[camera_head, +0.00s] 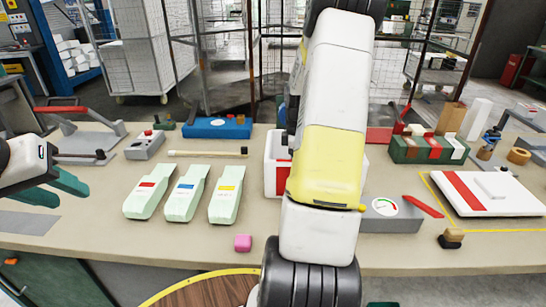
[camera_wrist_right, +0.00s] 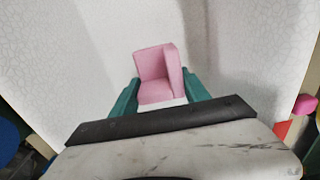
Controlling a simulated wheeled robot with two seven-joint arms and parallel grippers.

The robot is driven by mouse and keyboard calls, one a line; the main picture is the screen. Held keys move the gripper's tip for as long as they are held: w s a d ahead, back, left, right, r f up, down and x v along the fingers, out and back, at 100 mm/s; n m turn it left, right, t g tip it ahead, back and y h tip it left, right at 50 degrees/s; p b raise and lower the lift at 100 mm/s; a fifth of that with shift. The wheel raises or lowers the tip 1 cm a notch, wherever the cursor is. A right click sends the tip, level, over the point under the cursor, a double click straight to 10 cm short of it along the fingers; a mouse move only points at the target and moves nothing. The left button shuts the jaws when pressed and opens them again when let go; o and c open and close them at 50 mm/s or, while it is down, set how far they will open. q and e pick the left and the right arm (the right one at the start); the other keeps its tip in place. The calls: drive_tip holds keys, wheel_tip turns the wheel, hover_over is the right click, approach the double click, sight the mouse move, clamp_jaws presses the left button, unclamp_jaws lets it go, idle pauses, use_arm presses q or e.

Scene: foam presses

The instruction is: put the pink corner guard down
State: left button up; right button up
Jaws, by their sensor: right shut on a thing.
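The pink corner guard (camera_wrist_right: 160,75) is held between the green fingers of my right gripper (camera_wrist_right: 162,95) in the right wrist view. Pale textured surfaces lie behind and around it; I cannot tell whether it touches them. In the head view my right arm hides the right gripper and the guard. My left gripper (camera_head: 72,193) is open and empty at the left, above the table, with its green fingers apart.
A small pink block (camera_head: 243,243) lies near the table's front edge. A white-and-red box (camera_head: 273,165) is partly behind my right arm. A grey gauge unit (camera_head: 390,222) and a white press plate (camera_head: 510,195) are at the right.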

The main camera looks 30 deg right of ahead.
drive_tip(key=shift+f, duration=0.15)
drive_tip(key=o, duration=1.3)
wheel_tip(320, 180, up, 12)
drive_tip(key=shift+a+r, duration=0.1)
drive_tip(key=shift+r, duration=0.05)
drive_tip(key=s+a+r+m+t, duration=0.2)
drive_tip(key=s+a+r+m, duration=0.1)
drive_tip(key=s+a, duration=0.3)
drive_tip(key=s+a+r+m+t+y, duration=0.1)
drive_tip(key=s+a+r+m, duration=0.3)
drive_tip(key=a, duration=0.7)
drive_tip(key=s+a+r+m+t+y, duration=0.1)
drive_tip(key=s+a+r+m+t, duration=0.2)
drive_tip(key=s+a, duration=0.5)
drive_tip(key=shift+a+r+m, duration=0.15)
drive_tip(key=shift+r+m, duration=0.6)
drive_tip(key=shift+m, duration=0.05)
